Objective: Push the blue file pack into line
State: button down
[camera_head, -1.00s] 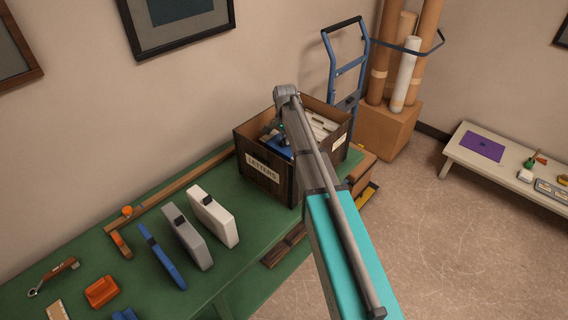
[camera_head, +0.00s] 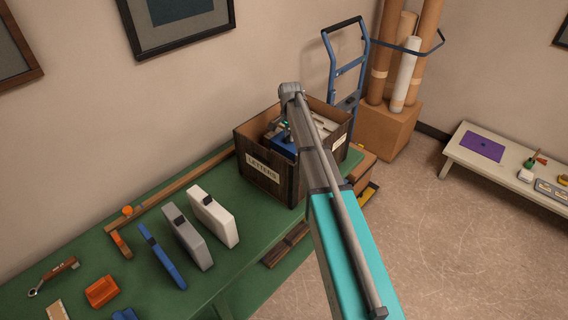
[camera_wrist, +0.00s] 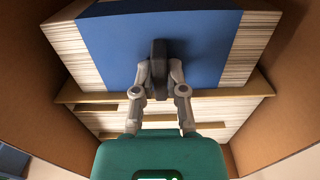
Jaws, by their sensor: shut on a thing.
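A blue file pack (camera_wrist: 205,40) with thick paper edges fills the top of the wrist view, inside a brown box. My gripper (camera_wrist: 160,66) is shut on the dark grip tab (camera_wrist: 158,52) of this pack. In the head view the blue file pack (camera_head: 283,149) shows only partly inside the dark box labelled LETTERS (camera_head: 262,168). My gripper (camera_head: 284,132) is down in that box, and my arm hides part of it.
Paper files (camera_wrist: 105,115) stand beside the blue pack in the box, close to the box walls. On the green table (camera_head: 205,268) stand a second blue pack (camera_head: 162,256), a grey pack (camera_head: 187,238) and a white pack (camera_head: 213,216). A blue hand truck (camera_head: 346,70) stands behind the box.

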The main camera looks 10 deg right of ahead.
jog(key=shift+f, duration=0.15)
dwell(0.4)
jog(key=c, duration=0.6)
grip_release()
jog(key=shift+c, duration=0.4)
jog(key=shift+r+p, duration=3.35)
jog(key=shift+r, duration=0.2)
